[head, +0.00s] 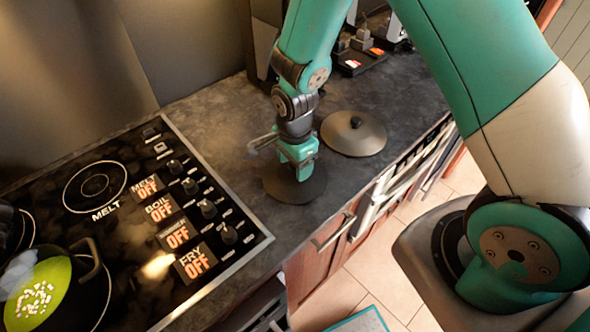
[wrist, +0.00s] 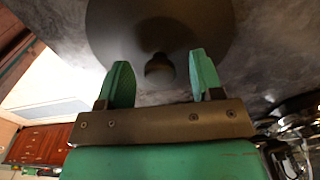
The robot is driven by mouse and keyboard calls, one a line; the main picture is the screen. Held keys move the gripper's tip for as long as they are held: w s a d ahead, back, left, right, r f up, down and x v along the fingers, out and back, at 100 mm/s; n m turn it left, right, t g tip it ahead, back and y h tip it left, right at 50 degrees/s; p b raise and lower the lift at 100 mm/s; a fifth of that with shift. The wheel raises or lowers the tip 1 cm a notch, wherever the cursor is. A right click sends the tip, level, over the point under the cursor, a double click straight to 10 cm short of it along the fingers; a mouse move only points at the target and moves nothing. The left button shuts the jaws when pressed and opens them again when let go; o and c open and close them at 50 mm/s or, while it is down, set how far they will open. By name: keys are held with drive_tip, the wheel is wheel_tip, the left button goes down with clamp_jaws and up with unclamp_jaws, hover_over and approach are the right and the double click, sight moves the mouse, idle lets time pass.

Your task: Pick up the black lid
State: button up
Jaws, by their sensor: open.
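The black lid (head: 280,190) lies flat on the dark counter, right of the cooktop. My gripper (head: 302,173) is over it in the head view and hides its middle. In the wrist view the black lid (wrist: 125,22) fills the top of the picture, with its round knob (wrist: 160,70) between the two green fingers of my gripper (wrist: 161,72). The fingers are open, with a gap on both sides of the knob. I cannot tell how far the fingertips are from the lid's surface. The lid does not look lifted.
A second, grey-brown lid (head: 350,140) with a dark knob lies just right of the black lid. The cooktop (head: 125,225) is at left, with a pan (head: 72,292) holding white pieces on green. Drawers and handles (head: 333,232) line the counter's front edge.

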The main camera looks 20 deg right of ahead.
drive_tip(key=shift+f, duration=0.5)
drive_tip(key=c, duration=1.1)
drive_tip(key=shift+r, duration=0.1)
